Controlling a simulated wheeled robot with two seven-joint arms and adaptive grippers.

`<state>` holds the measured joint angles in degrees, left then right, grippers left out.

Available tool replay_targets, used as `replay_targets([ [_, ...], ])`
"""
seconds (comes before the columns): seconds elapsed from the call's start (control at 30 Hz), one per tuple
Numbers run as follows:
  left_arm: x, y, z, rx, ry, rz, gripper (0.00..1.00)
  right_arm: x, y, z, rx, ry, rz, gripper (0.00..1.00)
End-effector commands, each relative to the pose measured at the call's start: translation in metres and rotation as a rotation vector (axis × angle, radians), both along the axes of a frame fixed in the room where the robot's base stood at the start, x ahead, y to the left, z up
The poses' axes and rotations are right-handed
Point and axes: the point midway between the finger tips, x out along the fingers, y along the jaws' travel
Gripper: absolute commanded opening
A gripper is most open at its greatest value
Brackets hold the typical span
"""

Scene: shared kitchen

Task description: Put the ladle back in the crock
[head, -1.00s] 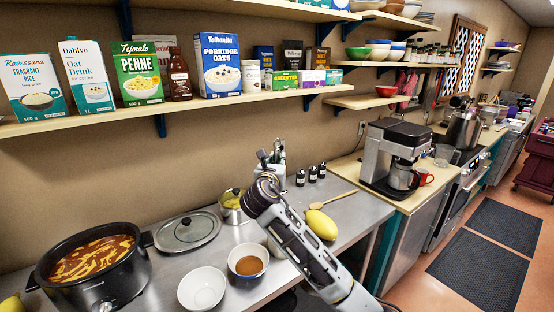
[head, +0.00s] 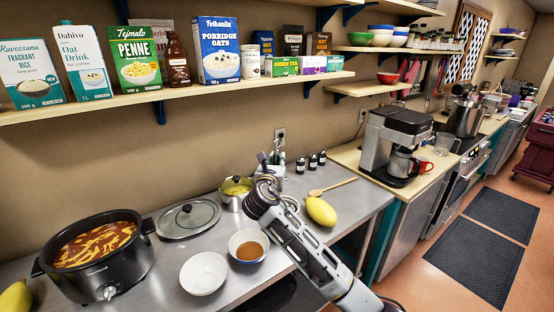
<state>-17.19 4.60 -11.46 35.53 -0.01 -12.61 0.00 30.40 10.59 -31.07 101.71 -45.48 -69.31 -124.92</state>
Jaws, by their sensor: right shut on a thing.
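The crock (head: 271,182) stands at the back of the steel counter near the wall, with several utensils upright in it. My right gripper (head: 262,188) reaches in from the lower right and covers part of the crock's front. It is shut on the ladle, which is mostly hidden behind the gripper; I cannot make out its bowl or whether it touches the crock. My left gripper is not in view.
A yellow fruit (head: 321,212) and wooden spoon (head: 334,187) lie right. A shelf (head: 200,92) overhangs.

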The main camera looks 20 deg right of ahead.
Motion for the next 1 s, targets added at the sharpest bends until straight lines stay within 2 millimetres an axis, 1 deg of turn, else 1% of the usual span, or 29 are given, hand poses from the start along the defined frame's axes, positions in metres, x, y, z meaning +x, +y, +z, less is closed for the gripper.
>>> replay_targets([
  [0.2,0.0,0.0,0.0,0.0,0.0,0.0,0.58,0.0,0.0,-0.011,0.0,0.001,0.0,0.0],
  [0.77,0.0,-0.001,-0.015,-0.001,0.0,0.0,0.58,0.0,0.0,-0.039,0.0,0.0,0.001,0.0],
  [1.0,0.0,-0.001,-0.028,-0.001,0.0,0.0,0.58,0.0,0.0,-0.05,0.001,0.0,0.0,0.0],
])
